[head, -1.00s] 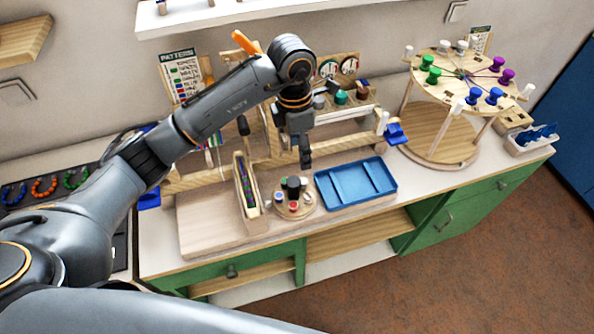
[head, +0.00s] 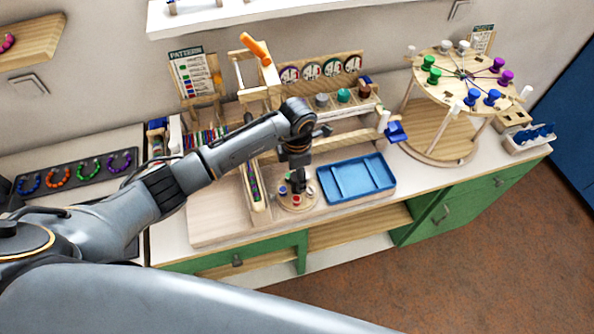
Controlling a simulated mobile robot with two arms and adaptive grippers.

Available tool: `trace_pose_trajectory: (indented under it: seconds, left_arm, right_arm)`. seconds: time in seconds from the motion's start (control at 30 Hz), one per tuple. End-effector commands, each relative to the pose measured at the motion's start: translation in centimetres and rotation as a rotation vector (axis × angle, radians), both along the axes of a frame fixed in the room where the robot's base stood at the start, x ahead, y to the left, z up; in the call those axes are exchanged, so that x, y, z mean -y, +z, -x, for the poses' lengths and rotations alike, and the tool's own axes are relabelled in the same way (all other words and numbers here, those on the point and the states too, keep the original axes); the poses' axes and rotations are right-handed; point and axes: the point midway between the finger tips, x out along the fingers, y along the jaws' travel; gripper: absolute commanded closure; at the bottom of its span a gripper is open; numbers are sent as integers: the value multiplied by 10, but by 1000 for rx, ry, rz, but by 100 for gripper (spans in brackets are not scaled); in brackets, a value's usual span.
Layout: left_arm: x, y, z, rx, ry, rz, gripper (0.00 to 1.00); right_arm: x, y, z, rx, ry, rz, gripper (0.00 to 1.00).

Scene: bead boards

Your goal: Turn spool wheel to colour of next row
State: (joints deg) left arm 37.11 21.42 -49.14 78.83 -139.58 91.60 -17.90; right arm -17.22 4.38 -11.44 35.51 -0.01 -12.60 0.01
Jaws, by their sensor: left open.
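The spool wheel (head: 297,206) is a small round wooden disc on the bench. Small coloured spools stand on it; a red one (head: 296,200) at the front and a bluish one at the left show. My left gripper (head: 299,187) points down at the middle of the wheel and hides its centre and back. Its fingers are open; whether they touch the dark central part cannot be told. The pattern card (head: 193,75) stands behind, with a column of coloured marks too small to read surely. My right gripper is not in view.
A blue tray (head: 357,181) lies right of the wheel. A narrow wooden holder (head: 255,193) stands close on its left. The wooden loom frame is behind. A large round stand with coloured pegs (head: 436,128) is at the right. Bare board lies front left.

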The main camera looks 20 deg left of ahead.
Motion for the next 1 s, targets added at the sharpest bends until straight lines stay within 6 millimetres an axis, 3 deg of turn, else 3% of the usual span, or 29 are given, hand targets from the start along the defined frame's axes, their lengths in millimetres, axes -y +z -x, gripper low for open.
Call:
trace_pose_trajectory:
  seconds: [0.3,0.57,1.0]
  left_arm:
    - [0,-3,0,1,0,-1,40]
    - [0,-3,0,0,0,0,93]
    - [-1,-6,-1,3,-84,-2,94]
  right_arm:
    - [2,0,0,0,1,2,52]
    - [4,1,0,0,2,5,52]
    - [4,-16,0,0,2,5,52]
